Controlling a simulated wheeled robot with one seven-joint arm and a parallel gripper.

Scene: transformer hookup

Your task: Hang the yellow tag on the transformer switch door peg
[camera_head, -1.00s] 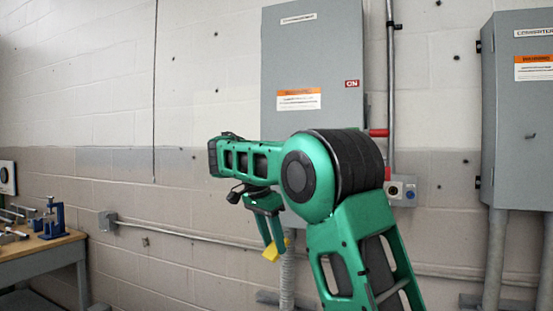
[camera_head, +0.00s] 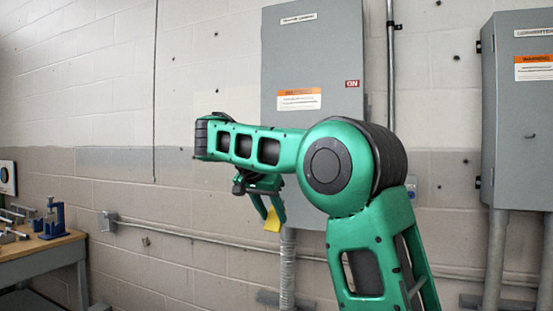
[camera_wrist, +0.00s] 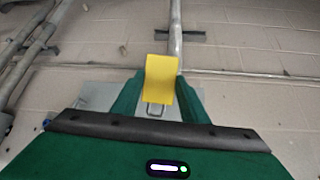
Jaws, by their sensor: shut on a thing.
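The yellow tag (camera_head: 272,219) is held between the fingertips of my gripper (camera_head: 270,212), which hangs below the forearm in the head view. In the wrist view the yellow tag (camera_wrist: 160,78) stands out between the two green fingers of my gripper (camera_wrist: 158,103). The grey transformer cabinet (camera_head: 312,60) is on the wall behind my arm, with an orange warning label and a red ON plate (camera_head: 352,84). My arm hides its lower part, and I cannot make out the door peg.
A second grey cabinet (camera_head: 517,110) is on the wall at the right. A wooden bench (camera_head: 40,250) with a blue vise (camera_head: 52,222) stands at the left. Conduit (camera_head: 180,235) runs along the wall below the cabinet.

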